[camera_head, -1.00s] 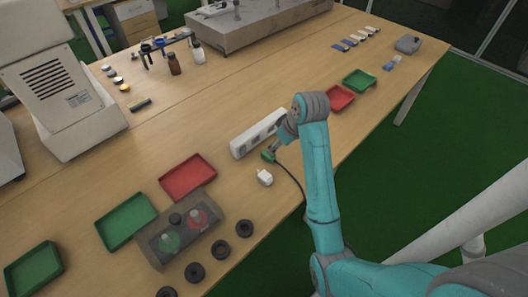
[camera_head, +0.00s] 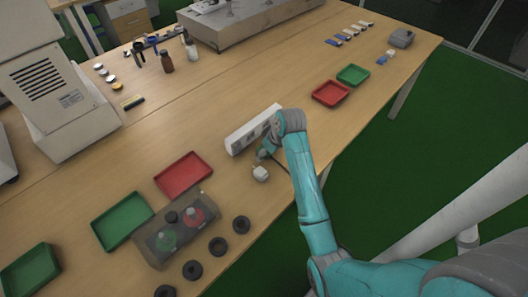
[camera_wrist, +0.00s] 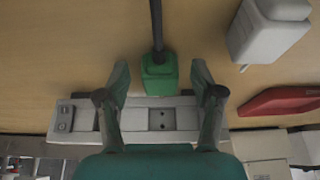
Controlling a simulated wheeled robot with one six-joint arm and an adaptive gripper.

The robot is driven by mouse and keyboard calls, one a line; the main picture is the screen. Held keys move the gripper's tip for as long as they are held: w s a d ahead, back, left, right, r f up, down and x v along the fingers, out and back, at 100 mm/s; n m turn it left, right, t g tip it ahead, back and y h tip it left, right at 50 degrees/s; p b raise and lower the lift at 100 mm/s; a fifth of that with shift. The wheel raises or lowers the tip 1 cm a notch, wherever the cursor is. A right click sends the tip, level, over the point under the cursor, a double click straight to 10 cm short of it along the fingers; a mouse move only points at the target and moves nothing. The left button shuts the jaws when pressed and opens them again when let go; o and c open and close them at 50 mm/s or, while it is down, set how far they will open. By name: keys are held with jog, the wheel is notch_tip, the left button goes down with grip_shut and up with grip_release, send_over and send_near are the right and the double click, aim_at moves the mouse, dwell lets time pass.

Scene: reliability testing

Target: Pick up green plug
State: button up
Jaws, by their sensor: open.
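The green plug (camera_wrist: 159,75), with a black cable running from it, shows in the wrist view between the fingers of my gripper (camera_wrist: 160,80). The fingers are open, one on each side of the plug, with a gap on both sides. In the head view my gripper (camera_head: 262,156) is low over the table beside the white power strip (camera_head: 240,138), and the green plug is hidden there by the arm. The power strip also shows in the wrist view (camera_wrist: 178,120), behind the plug, with a free socket in line with it.
A white plug (camera_head: 261,174) stands close to my gripper; it also shows in the wrist view (camera_wrist: 262,35). A red tray (camera_head: 183,175), a green tray (camera_head: 122,221) and a grey box (camera_head: 160,245) with buttons are to the left. Black rings (camera_head: 218,246) lie near the table edge.

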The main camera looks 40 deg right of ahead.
jog(key=shift+c, duration=0.3)
grip_shut()
notch_tip(320, 180, up, 10)
dwell(0.4)
